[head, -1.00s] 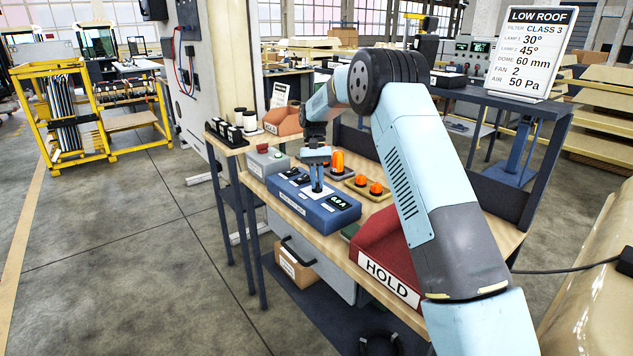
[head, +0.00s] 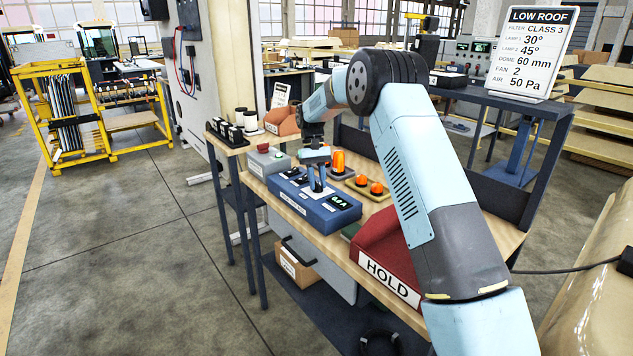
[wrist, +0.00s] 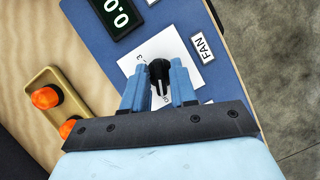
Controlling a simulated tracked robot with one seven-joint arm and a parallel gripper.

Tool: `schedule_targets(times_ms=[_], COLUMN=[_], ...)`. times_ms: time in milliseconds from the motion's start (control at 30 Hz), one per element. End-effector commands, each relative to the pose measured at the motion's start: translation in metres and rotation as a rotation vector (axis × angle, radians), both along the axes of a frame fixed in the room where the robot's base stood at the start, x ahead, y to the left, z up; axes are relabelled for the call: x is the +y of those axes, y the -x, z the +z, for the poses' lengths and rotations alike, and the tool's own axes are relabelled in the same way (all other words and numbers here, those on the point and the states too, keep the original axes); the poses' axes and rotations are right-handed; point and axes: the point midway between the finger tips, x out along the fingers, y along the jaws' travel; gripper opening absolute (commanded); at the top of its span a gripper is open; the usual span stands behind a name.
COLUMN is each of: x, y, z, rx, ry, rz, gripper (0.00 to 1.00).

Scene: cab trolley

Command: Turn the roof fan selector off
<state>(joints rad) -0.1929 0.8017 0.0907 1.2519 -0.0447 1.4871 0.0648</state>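The fan selector is a black knob (wrist: 159,70) on a white dial plate (wrist: 185,70), beside a FAN label (wrist: 201,47) in the wrist view. A pale mark lies on the knob's lower part, towards my gripper. A 3 shows left of the knob; other dial numbers are partly hidden. My gripper (wrist: 160,80) has its two blue fingers apart, one on each side of the knob. I see no clear grip on it. In the head view my gripper (head: 317,180) is over the blue control box (head: 310,207). The display (wrist: 115,14) near the dial reads 0.0.
Orange domes stand on a tray (head: 358,191) behind the box. A grey box with a red button (head: 263,149) is at left, a red HOLD bin (head: 390,255) at right. A sign (head: 531,52) lists FAN 2. Bare wooden bench (head: 335,243) shows in front.

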Motion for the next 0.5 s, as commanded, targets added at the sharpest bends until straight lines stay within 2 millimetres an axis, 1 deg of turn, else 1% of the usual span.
schedule_targets(times_ms=[33, 100, 367, 500], x=[0.0, 0.0, 0.0, 0.001], y=[0.0, 0.0, -0.001, -0.006], z=[0.0, 0.001, 0.002, 0.011], rx=[-0.001, -0.002, -0.004, -0.007], ry=[0.0, 0.0, 0.0, -0.001], rz=[-0.001, -0.001, -0.002, -0.002], gripper=[0.32, 0.38, 0.38, 0.38])
